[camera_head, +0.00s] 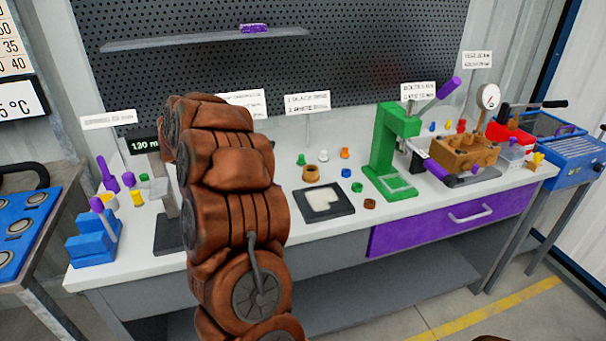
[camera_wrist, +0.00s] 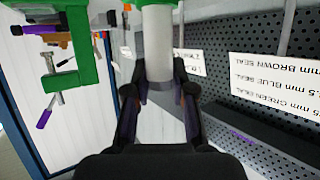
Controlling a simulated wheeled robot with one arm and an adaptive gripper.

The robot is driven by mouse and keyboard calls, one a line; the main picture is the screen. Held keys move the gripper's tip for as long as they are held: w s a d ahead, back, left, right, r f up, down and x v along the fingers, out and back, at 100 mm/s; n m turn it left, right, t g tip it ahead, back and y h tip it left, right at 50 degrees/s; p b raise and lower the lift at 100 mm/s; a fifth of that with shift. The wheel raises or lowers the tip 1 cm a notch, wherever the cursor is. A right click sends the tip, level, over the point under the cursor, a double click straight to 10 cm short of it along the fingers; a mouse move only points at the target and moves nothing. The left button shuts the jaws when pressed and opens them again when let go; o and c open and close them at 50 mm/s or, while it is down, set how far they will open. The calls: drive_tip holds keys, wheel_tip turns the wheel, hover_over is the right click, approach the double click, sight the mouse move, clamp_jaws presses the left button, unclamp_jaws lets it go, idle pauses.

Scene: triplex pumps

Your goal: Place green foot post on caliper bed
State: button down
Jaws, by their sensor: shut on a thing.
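In the wrist view my gripper (camera_wrist: 159,92) is shut on a pale grey-white cylindrical post (camera_wrist: 158,45). A bit of green (camera_wrist: 158,3) shows at the post's far end, at the top edge of the picture. In the head view my brown arm hides the gripper and the post. A grey measuring stand, which looks like the caliper (camera_head: 164,178), stands on the bench left of my arm, with a dark display reading 130 (camera_head: 144,145). A dark base (camera_head: 168,236) shows below it. My arm covers its right side, so I cannot tell how far the post is from the bed.
Blue blocks with purple-topped pegs (camera_head: 92,247) stand at the bench's left end. Right of my arm are a dark framed tray (camera_head: 343,211), small coloured rings, a green press (camera_head: 391,150) and a brown block (camera_head: 465,152). A pegboard wall (camera_head: 300,75) stands behind.

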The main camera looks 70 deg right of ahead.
wheel_tip(320, 180, down, 8)
drive_tip(key=shift+d+f, duration=0.1)
idle(0.4)
drive_tip(key=shift+s, duration=0.1)
drive_tip(key=c, duration=1)
unclamp_jaws()
